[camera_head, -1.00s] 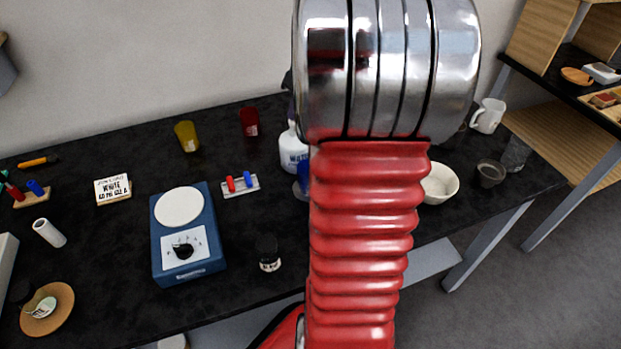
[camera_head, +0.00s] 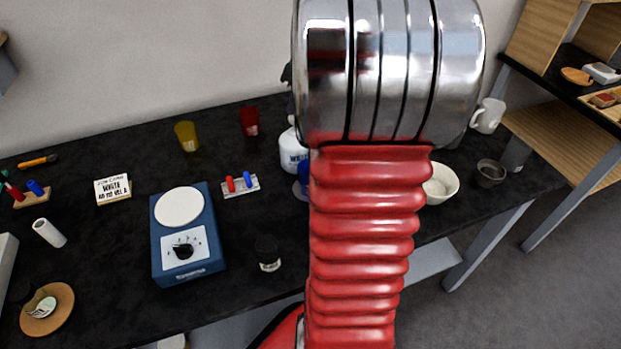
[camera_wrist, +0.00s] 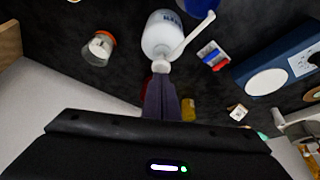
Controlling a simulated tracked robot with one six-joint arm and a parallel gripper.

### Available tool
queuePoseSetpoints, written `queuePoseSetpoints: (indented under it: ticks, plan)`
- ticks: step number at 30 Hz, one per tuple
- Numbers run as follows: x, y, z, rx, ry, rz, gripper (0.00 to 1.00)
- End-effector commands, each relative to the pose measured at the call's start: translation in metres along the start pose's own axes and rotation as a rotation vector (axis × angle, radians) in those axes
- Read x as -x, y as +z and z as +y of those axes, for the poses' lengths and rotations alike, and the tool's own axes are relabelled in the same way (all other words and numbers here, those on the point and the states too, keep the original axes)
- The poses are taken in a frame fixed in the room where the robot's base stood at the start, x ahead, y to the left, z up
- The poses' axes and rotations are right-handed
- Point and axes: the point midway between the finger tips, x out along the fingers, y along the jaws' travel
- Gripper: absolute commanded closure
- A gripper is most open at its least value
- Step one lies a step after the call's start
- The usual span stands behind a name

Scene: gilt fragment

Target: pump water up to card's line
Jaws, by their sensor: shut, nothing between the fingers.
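The white pump bottle (camera_head: 293,152) with blue lettering stands on the bench, partly behind my arm. In the wrist view the bottle (camera_wrist: 162,35) shows its pump head (camera_wrist: 161,67) and a long spout slanting over a blue vessel (camera_wrist: 200,6). That vessel (camera_head: 302,184) is mostly hidden by my arm in the head view; its water level cannot be seen. My gripper (camera_wrist: 161,80) is shut and empty, its fingertips right at the pump head; whether they touch it I cannot tell. The lettered card (camera_head: 112,188) stands at the left; its text is not clearly legible.
A blue hotplate device (camera_head: 187,265) and a small dark jar (camera_head: 268,254) stand left of my arm. A rack with red and blue pieces (camera_head: 241,186), a yellow cup (camera_head: 187,136) and a red cup (camera_head: 249,121) stand near the bottle. A white bowl (camera_head: 441,184) is at right.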

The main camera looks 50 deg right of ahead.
Motion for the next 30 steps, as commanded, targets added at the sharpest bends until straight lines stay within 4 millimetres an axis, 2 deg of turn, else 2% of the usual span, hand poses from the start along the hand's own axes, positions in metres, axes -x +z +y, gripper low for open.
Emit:
queuePoseSetpoints:
  ticks: [17,30]
  plan:
    - [0.0002,-0.0002,0.0002,0.000,0.001,0.001,1.00]
    - [-0.0087,0.0036,0.0002,0.000,0.001,0.001,1.00]
